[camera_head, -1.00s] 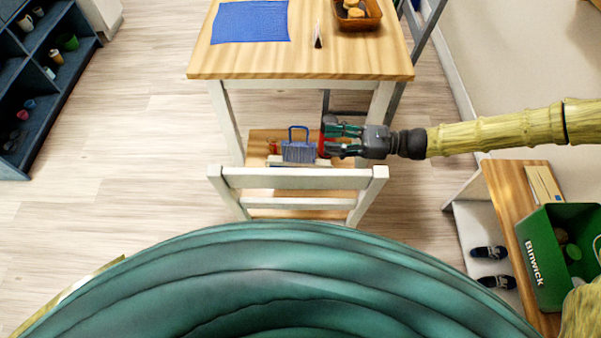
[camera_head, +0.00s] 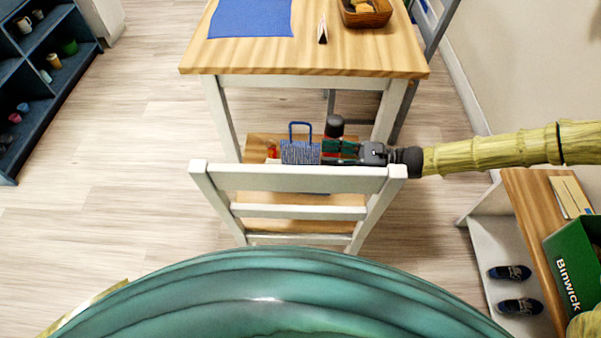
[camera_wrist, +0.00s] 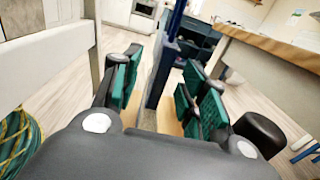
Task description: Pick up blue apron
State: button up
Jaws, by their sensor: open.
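A blue, fabric-like piece with a loop on top, apparently the blue apron (camera_head: 300,153), stands upright over the chair seat, behind the chair's backrest. In the wrist view the blue apron (camera_wrist: 164,62) appears as a narrow dark blue edge between the finger pads. My gripper (camera_head: 325,152) reaches in from the right, its fingertips at the apron's right edge. In the wrist view my gripper (camera_wrist: 163,92) is open, one finger on each side of the apron. I cannot tell whether a pad touches it. The apron's lower part is hidden by the backrest.
The white chair backrest (camera_head: 290,180) lies close in front of my gripper. A dark-capped object (camera_head: 334,126) stands right beside the fingers. The wooden table (camera_head: 330,58) is above and behind, with a blue cloth (camera_head: 252,17) and a basket (camera_head: 366,14). Floor is clear at left.

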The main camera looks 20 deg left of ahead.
aim_at(299, 152)
jog(key=shift+s+a+f, duration=0.1)
jog(key=shift+s+a, duration=0.1)
jog(key=shift+a, duration=1.2)
jog(key=shift+s+a+f, duration=0.1)
jog(key=shift+s+a, duration=0.1)
jog(key=shift+a, duration=1.2)
jog(key=shift+s+a+f, duration=0.1)
jog(key=shift+s+a, duration=0.1)
jog(key=shift+a, duration=1.2)
grip_shut()
jog(key=shift+r, duration=0.1)
